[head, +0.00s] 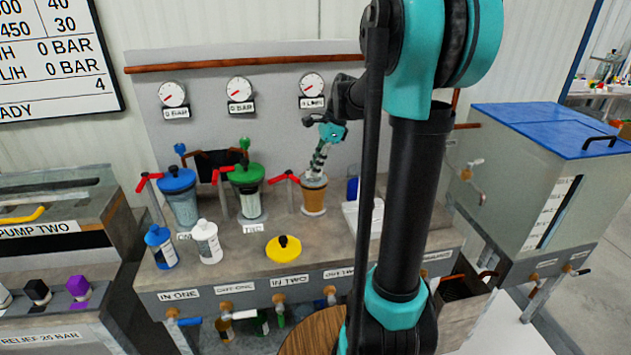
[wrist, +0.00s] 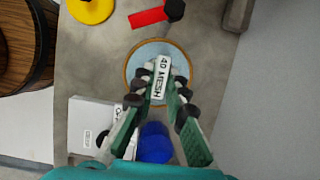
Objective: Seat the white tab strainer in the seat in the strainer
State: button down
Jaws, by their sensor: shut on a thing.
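My gripper (head: 318,165) is above the open strainer (head: 314,200), an amber-brown cup at the right end of the row. In the wrist view my gripper (wrist: 159,84) is shut on the white tab, marked "40 MESH" (wrist: 161,70). The tab lies across the middle of the round strainer opening (wrist: 187,58), which has an amber rim and a pale grey-blue inside. The rest of the tab strainer and the seat cannot be made out clearly. I cannot tell how deep the tab strainer sits in the cup.
A yellow lid (head: 283,248) lies on the bench in front. A red handle (wrist: 155,15) stands close beside the cup. Blue-lidded (head: 178,190) and green-lidded (head: 246,185) strainers stand left. A white box (wrist: 90,115) and a blue cylinder (wrist: 155,143) are near my fingers.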

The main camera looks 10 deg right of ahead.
aim_at(316, 180)
jog(key=shift+f, duration=2.5)
jog(key=shift+f, duration=0.1)
jog(key=c, duration=1.8)
grip_release()
jog(key=shift+c, duration=0.2)
jog(key=v, duration=1.2)
